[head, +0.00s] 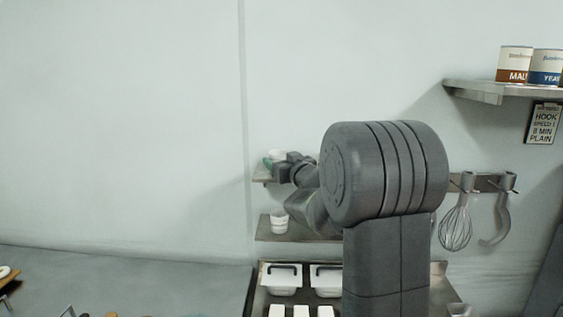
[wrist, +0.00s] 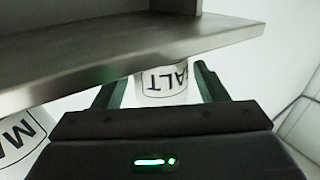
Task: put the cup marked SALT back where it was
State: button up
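The white cup marked SALT (wrist: 165,84) shows in the wrist view with its lettering upside down. It is between the two green fingers of my gripper (wrist: 164,74), partly hidden by a shelf edge. A narrow gap shows on each side of the cup, so the gripper looks open around it. My arm hides part of this area.
Another white cup, its lettering starting MA (wrist: 22,138), shows at the left in the wrist view. In the head view a white cup (head: 279,222) stands on the lower shelf (head: 270,236). A whisk (head: 456,225) hangs on the right, and lidded white containers (head: 282,281) sit below.

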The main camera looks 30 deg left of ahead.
jog(key=shift+r, duration=0.15)
jog(key=b+v, duration=0.3)
jog(key=v, duration=0.9)
dwell(1.1)
